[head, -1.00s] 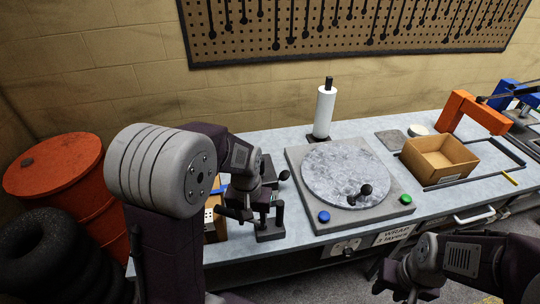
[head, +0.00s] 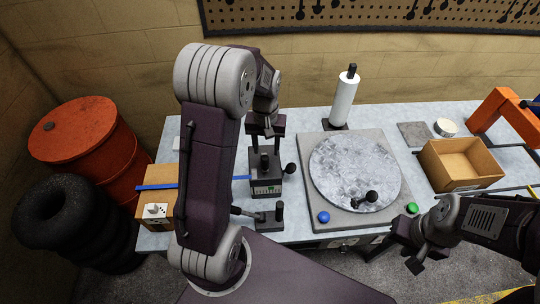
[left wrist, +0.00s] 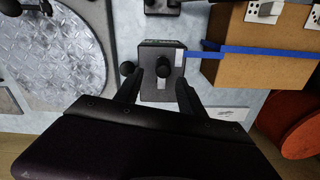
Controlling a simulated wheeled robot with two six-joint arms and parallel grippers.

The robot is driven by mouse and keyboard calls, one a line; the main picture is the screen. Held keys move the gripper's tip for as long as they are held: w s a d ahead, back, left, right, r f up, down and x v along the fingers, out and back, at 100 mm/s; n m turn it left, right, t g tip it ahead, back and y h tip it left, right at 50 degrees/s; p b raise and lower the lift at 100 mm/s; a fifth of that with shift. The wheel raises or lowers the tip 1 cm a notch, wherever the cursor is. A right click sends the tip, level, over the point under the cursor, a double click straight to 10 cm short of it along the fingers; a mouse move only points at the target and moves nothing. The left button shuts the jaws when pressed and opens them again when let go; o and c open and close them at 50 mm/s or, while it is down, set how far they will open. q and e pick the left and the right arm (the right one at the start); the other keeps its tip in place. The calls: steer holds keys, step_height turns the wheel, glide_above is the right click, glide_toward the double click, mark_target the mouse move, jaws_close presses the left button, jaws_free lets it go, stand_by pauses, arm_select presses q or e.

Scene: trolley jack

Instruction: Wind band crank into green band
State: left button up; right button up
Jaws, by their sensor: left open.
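The black banding unit (head: 265,165) stands on the bench, with a small gauge face (head: 267,187) at its front that shows some green; its needle is too small to read. A crank with a black ball knob (head: 289,169) sticks out at its right side; the knob also shows in the left wrist view (left wrist: 127,69). The blue band (head: 157,186) runs from the unit around a cardboard box (head: 160,200). My left gripper (head: 266,134) is open above the unit, its fingers pointing down; they also show in the left wrist view (left wrist: 160,88). My right gripper (head: 408,255) hangs at the bench front; its jaws are unclear.
A black bracket with a post (head: 268,214) stands in front of the unit. A round turntable (head: 355,165) with blue and green buttons lies to the right, with a white roll (head: 343,100) behind and an open carton (head: 460,163) further right. An orange drum (head: 85,140) stands left.

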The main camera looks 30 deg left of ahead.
mark_target(265, 163)
arm_select(q)
steer(key=f, duration=0.5)
steer(key=f+p, duration=0.1)
steer(key=f, duration=0.2)
steer(key=shift+a, duration=0.25)
steer(key=shift+d+f, duration=0.1)
steer(key=shift+f, duration=0.15)
steer(key=shift+s+r, duration=0.2)
steer(key=shift+s, duration=0.4)
steer(key=shift+w+f, duration=0.1)
steer(key=shift+w, duration=0.1)
steer(key=c, duration=1)
jaws_close()
arm_select(e)
steer(key=shift+s+a+r, duration=0.15)
steer(key=shift+s+r, duration=0.25)
steer(key=shift+r, duration=0.35)
arm_select(q)
steer(key=shift+w, duration=0.15)
